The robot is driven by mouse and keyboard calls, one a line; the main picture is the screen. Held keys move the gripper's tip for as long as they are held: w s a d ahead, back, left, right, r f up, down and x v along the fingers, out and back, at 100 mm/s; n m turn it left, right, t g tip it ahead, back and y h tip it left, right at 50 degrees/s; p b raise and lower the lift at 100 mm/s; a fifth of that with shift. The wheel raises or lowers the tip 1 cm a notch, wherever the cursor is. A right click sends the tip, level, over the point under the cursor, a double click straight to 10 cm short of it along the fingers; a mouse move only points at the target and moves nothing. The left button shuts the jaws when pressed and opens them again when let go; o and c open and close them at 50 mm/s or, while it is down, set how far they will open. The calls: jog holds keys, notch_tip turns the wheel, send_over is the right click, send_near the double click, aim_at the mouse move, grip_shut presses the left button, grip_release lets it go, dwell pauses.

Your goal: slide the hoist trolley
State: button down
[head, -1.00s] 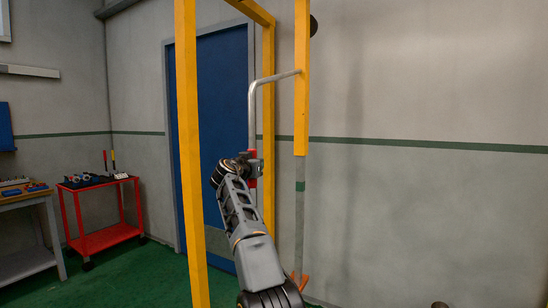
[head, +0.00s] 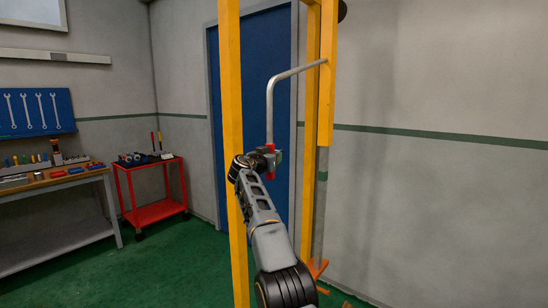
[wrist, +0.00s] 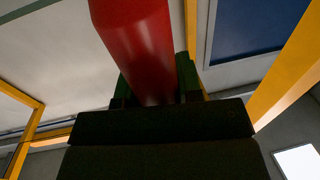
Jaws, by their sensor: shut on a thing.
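The hoist trolley's bent grey handle bar (head: 270,105) reaches out from a yellow upright (head: 326,85) in the head view and hangs down to a red grip (head: 270,174). My gripper (head: 268,160) is at the red grip and shut on it. In the wrist view the red grip (wrist: 138,45) runs down between the dark fingers of my gripper (wrist: 160,95). The trolley body itself is out of view above.
A yellow frame post (head: 232,150) stands just left of my arm. A blue door (head: 253,100) is behind. A red cart (head: 150,185) and a workbench (head: 60,185) with tools stand at left. Green floor (head: 175,265) is open between them and the frame.

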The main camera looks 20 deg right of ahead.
jog(key=c, duration=1.2)
grip_release()
jog(key=shift+a+r, duration=0.1)
jog(key=shift+a, duration=0.15)
jog(key=o, duration=0.3)
jog(key=shift+w+a, duration=0.1)
jog(key=shift+w, duration=0.15)
jog(key=shift+o, duration=0.6)
jog(key=shift+s+d, duration=0.1)
jog(key=shift+d, duration=0.1)
jog(key=shift+s+a+f+b, duration=0.15)
jog(key=shift+f+b, duration=0.05)
jog(key=shift+b, duration=0.15)
jog(key=b+v, duration=0.8)
jog(key=v, duration=0.5)
jog(key=shift+a, duration=0.2)
jog(key=shift+s+r, duration=0.1)
